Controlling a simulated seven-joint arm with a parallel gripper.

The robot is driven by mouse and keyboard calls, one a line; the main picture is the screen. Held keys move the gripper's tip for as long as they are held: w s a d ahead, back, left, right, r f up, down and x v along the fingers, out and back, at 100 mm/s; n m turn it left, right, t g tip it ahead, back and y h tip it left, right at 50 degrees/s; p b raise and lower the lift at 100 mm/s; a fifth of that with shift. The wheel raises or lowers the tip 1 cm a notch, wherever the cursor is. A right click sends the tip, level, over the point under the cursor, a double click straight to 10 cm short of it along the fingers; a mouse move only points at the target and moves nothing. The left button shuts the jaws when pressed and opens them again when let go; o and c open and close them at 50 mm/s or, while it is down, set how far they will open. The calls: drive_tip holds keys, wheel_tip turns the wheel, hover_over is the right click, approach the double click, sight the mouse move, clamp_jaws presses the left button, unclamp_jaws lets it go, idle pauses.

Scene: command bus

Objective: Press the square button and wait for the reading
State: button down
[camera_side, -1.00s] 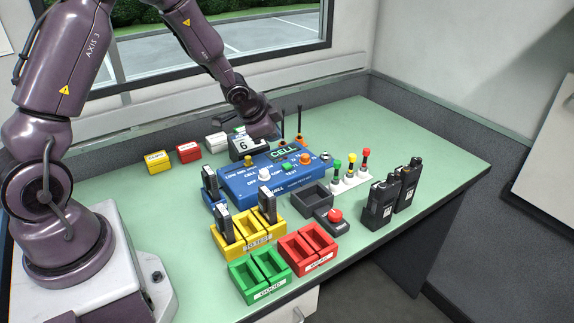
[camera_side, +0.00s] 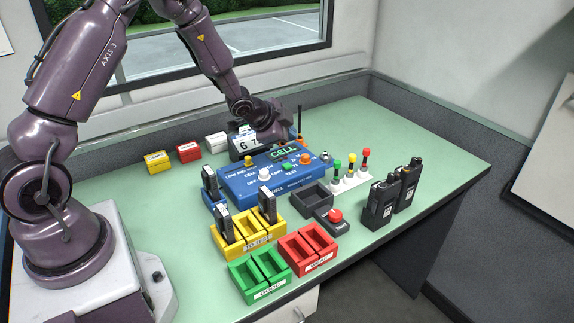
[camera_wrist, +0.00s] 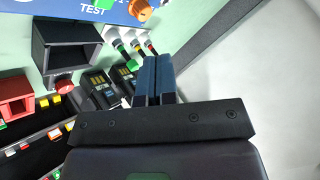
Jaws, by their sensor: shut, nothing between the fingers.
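The blue tester box (camera_side: 228,183) stands mid-table, with a display reading CELL (camera_side: 284,153). On its top are a green button (camera_side: 287,167), which looks square, an orange knob (camera_side: 306,159) and a white knob (camera_side: 264,174). In the wrist view, the green button (camera_wrist: 104,4) and orange knob (camera_wrist: 139,9) are at the top edge, partly cut off. My gripper (camera_wrist: 155,62) is shut and empty, its two fingers together. In the side view my gripper (camera_side: 272,136) is over the back of the box, behind the display, apart from the green button. Its tips are hard to make out there.
Yellow (camera_side: 240,252), red (camera_side: 309,262) and green (camera_side: 259,291) bins stand in front. A grey tray (camera_side: 312,197) and a red-topped push button (camera_side: 335,216) are right of them. Radios (camera_side: 381,203) and colored lamps (camera_side: 351,161) stand right.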

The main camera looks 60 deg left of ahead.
sight(287, 166)
drive_tip(key=shift+f, duration=2.75)
drive_tip(key=shift+f, duration=0.45)
drive_tip(key=shift+f, duration=0.35)
drive_tip(key=shift+r, duration=0.1)
idle(0.4)
drive_tip(key=shift+r, duration=0.7)
drive_tip(key=shift+r, duration=0.1)
drive_tip(key=shift+r, duration=2.45)
